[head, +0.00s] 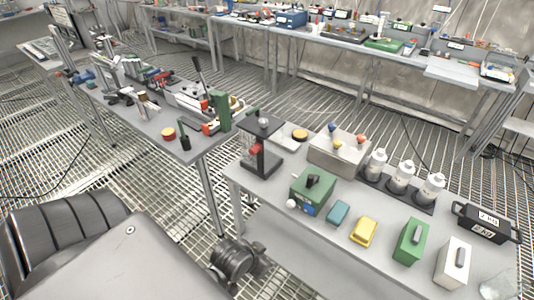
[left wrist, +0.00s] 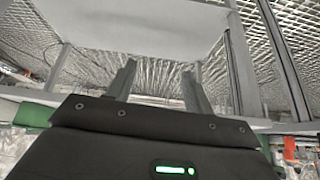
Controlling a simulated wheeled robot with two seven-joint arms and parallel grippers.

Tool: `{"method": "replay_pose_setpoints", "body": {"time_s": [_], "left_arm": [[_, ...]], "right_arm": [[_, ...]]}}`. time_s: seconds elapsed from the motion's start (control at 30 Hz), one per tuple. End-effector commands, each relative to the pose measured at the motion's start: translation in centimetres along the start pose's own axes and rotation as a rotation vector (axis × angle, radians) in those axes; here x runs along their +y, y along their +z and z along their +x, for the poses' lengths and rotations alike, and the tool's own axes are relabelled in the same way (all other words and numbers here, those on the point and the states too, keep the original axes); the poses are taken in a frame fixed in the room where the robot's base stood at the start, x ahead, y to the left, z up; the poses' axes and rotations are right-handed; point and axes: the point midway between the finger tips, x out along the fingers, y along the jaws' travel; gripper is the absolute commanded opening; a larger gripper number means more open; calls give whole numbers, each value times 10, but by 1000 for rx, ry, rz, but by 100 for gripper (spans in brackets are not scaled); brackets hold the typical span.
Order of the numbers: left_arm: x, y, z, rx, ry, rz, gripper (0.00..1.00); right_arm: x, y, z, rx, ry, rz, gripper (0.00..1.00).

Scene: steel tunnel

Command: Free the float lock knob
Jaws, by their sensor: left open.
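No part in view is clearly marked as the float lock knob. A green box (head: 312,191) with a black knob (head: 313,181) on top and a blue patch on its front stands on the near bench. A small white ball-shaped knob (head: 290,204) is at its left front corner. My left gripper (left wrist: 159,88) shows in the left wrist view with its two fingers apart and nothing between them. A pale flat panel and metal legs lie beyond the fingers. Neither gripper shows in the head view.
The near bench (head: 262,196) also carries a black press stand (head: 263,148), a grey box with coloured knobs (head: 339,152), white bottles (head: 401,176), a yellow block (head: 363,232) and a black case (head: 487,222). A crowded bench (head: 189,148) stands to the left. Grating floor lies between.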

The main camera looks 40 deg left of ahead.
Motion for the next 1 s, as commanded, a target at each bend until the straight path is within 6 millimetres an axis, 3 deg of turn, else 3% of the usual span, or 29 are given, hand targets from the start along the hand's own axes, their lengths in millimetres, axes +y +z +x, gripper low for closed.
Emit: {"method": "replay_pose_setpoints", "body": {"time_s": [0.03, 0.13, 0.37, 0.5, 0.63, 0.8, 1.0], "left_arm": [[-4, -32, -28, 54, -8, -23, 52], [-15, -90, -55, 197, -39, -83, 52], [-54, -180, -68, 500, -173, -215, 52], [-84, -224, -76, 674, -308, -296, 52], [-114, -255, -89, 814, -469, -365, 52], [-138, -275, -107, 919, -647, -422, 52], [-149, -281, -117, 960, -743, -444, 52]], "right_arm": [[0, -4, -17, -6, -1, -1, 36], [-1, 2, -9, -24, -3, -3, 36], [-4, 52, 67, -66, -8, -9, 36], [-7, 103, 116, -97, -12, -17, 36], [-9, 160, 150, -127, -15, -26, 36], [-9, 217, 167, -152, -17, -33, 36], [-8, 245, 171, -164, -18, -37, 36]]}}
